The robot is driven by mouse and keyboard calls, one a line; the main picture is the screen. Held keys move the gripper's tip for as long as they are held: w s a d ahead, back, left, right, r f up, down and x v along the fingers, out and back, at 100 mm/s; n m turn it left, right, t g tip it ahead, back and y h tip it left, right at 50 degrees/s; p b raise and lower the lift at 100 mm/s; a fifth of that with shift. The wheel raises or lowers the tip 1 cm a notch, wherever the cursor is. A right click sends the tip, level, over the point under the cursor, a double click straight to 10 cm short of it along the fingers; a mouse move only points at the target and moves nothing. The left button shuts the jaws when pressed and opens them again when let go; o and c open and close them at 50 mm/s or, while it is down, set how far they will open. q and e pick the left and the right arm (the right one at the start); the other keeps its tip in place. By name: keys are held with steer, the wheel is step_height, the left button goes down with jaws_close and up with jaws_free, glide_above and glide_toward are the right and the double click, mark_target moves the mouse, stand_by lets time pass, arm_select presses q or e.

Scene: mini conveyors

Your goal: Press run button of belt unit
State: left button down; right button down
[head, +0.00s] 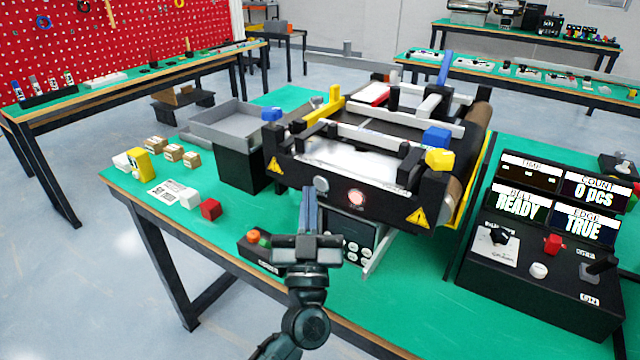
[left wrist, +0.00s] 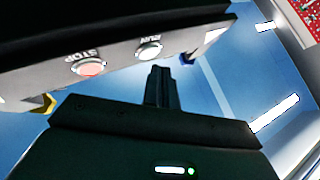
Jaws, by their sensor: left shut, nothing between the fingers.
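The belt unit (head: 300,169) stands on the green table, its black front panel facing me. Its pale run button (head: 321,184) is at the left of the panel and the red stop button (head: 356,198) is to its right. In the left wrist view the RUN button (left wrist: 149,51) and STOP button (left wrist: 90,68) show with their labels. My left gripper (head: 309,193) is shut and empty, its tips just beside the run button in the picture. In the left wrist view the fingertips (left wrist: 159,72) are close to the button; I cannot tell whether they touch. My right gripper is out of view.
A control box (head: 540,285) with displays reading READY and TRUE stands at the right. A small box with an orange button (head: 254,236) and a keypad unit (head: 352,240) are close around my left gripper. A grey bin (head: 225,122) and small boxes are at the left.

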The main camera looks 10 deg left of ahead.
arm_select(q)
steer(key=shift+w, duration=0.15)
steer(key=shift+w+d, duration=0.2)
steer(key=shift+w, duration=0.05)
